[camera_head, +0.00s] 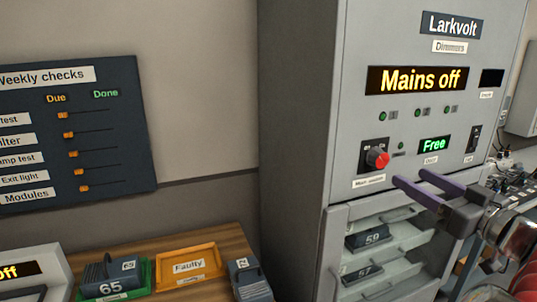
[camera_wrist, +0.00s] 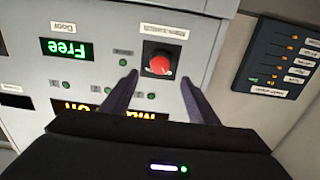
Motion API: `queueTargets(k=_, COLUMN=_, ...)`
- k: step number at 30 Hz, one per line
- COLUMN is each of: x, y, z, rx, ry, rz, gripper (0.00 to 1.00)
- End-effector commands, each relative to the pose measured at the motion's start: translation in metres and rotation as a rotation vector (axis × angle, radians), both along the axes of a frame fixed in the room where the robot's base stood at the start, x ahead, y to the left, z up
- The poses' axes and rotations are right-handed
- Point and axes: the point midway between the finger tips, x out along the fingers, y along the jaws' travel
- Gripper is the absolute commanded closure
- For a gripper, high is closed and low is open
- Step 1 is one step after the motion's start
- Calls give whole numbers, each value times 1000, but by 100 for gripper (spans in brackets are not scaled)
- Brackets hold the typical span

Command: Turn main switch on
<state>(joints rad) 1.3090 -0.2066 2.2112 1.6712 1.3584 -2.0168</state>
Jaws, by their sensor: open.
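The main switch (camera_head: 377,158) is a red rotary knob on a dark plate on the front of the grey Larkvolt dimmer cabinet (camera_head: 300,110). A display (camera_head: 414,80) above it reads "Mains off". In the wrist view, which is upside down, the red knob (camera_wrist: 160,65) shows between and beyond my fingertips. My gripper (camera_head: 412,179) is open and empty, with its two purple fingers pointing at the cabinet, to the right of the knob and slightly below it in the head view. The fingers also show in the wrist view (camera_wrist: 158,84); I see no contact with the knob.
A "Free" door display (camera_head: 434,145) and a dark switch (camera_head: 474,139) sit right of the knob. Modules show behind the lower door (camera_head: 336,240). A weekly checks board (camera_head: 120,130) hangs at left. An orange "Faulty" tray (camera_head: 215,272) and a green tray stand on the wooden table.

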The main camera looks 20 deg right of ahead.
Motion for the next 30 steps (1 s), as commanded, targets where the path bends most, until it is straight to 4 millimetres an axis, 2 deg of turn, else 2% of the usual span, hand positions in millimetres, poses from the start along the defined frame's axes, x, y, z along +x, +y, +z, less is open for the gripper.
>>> queueTargets(k=21, x=85, y=4, z=0, rx=1, ry=0, rz=5, gripper=46)
queueTargets(k=30, x=103, y=4, z=0, rx=2, ry=0, rz=2, gripper=46)
